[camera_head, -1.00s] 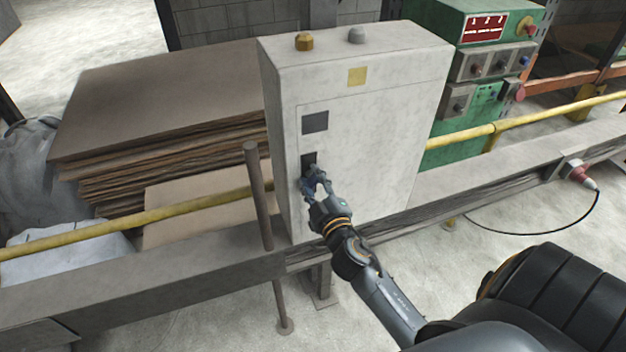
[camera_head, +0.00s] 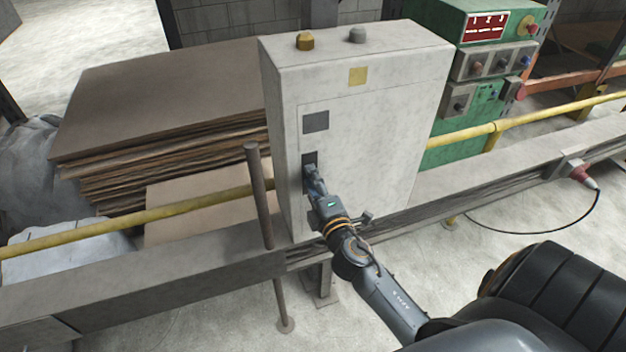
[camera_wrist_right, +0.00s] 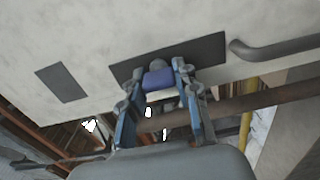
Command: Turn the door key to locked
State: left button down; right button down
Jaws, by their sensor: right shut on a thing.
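The grey cabinet (camera_head: 385,125) stands in the middle of the head view, with its door facing me. A dark lock plate (camera_head: 309,158) sits on the left part of the door, and it also shows in the right wrist view (camera_wrist_right: 212,50). My right gripper (camera_head: 314,180) is at this plate. In the right wrist view its fingers (camera_wrist_right: 161,84) are shut on the key (camera_wrist_right: 158,79), which has a blue-violet head in front of a round grey lock. The key itself is hidden by the gripper in the head view. My left gripper is not in view.
A brown upright post (camera_head: 259,195) stands just left of the cabinet. A yellow rail (camera_head: 165,212) and a grey beam (camera_head: 150,275) run across. A green control box (camera_head: 480,100) is at right, and stacked boards (camera_head: 160,95) are at left.

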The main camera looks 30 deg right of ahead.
dwell(0.5)
jog(key=c, duration=1)
grip_release()
jog(key=shift+o, duration=0.2)
jog(key=v, duration=0.7)
jog(key=shift+s, duration=0.25)
jog(key=shift+f, duration=0.1)
